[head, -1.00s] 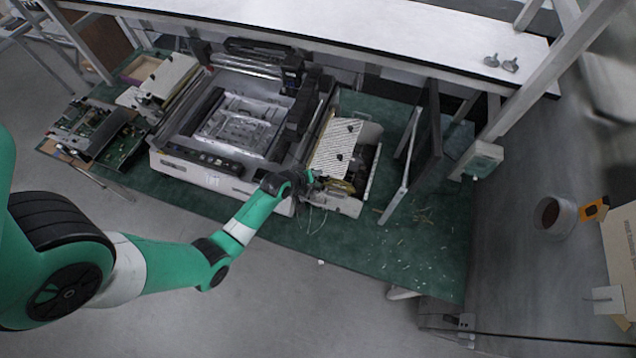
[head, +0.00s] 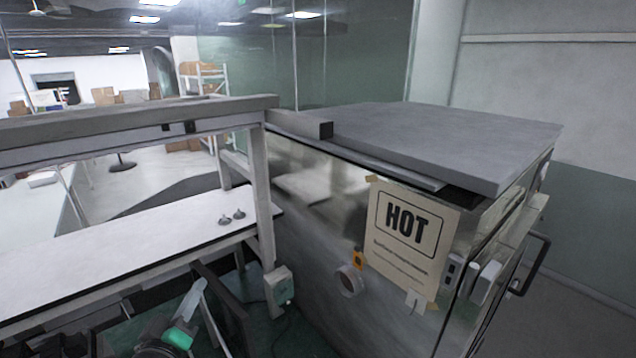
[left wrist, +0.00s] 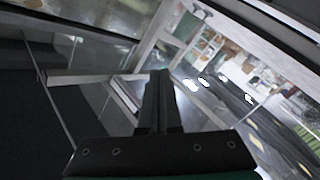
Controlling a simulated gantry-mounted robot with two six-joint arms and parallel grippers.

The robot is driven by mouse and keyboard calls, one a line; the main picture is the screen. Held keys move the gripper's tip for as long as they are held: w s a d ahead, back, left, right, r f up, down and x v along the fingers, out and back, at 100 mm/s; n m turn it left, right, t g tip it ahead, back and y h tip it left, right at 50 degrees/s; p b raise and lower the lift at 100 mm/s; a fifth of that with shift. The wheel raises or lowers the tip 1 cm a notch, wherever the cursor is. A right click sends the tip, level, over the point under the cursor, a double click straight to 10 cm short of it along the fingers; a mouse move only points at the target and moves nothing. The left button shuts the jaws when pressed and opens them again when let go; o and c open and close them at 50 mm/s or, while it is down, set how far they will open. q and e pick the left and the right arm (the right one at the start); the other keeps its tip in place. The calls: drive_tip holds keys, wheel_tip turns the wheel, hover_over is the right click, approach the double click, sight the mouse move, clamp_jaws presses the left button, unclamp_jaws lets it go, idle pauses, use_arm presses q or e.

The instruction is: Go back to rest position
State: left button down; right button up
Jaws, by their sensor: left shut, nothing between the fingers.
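My left gripper (left wrist: 158,76) is shut and empty in the left wrist view, its dark fingers close together and pointing up the picture. In the head view my left arm (head: 180,336) shows only as a green and pale piece at the bottom left, below the white shelf. The gripper's fingers are hard to make out there against the dark parts behind. My right gripper is not in view.
A white shelf (head: 120,250) with two small grey pieces (head: 232,217) runs along the left. A metal cabinet (head: 320,220) with a "HOT" sign (head: 412,235) stands right of the shelf post. A dark upright panel (head: 228,315) is close to my arm.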

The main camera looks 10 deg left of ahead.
use_arm(q)
drive_tip(key=s+d+r+m+t+h, duration=0.1)
drive_tip(key=d+r+t, duration=0.15)
drive_tip(key=r, duration=0.45)
drive_tip(key=s+d+r+m+t+h, duration=0.1)
drive_tip(key=d+r, duration=0.3)
drive_tip(key=r, duration=0.4)
drive_tip(key=s+d+r+m+t+h, duration=0.1)
drive_tip(key=s+d+r+m+t, duration=0.1)
drive_tip(key=s+r, duration=0.6)
drive_tip(key=s+d+r+m+t+h, duration=0.1)
drive_tip(key=s+d+r+m+t, duration=0.2)
drive_tip(key=s+r, duration=0.6)
wheel_tip(320, 180, up, 3)
drive_tip(key=m+t, duration=0.1)
drive_tip(key=m, duration=0.1)
drive_tip(key=shift+m, duration=0.3)
drive_tip(key=shift+t, duration=0.25)
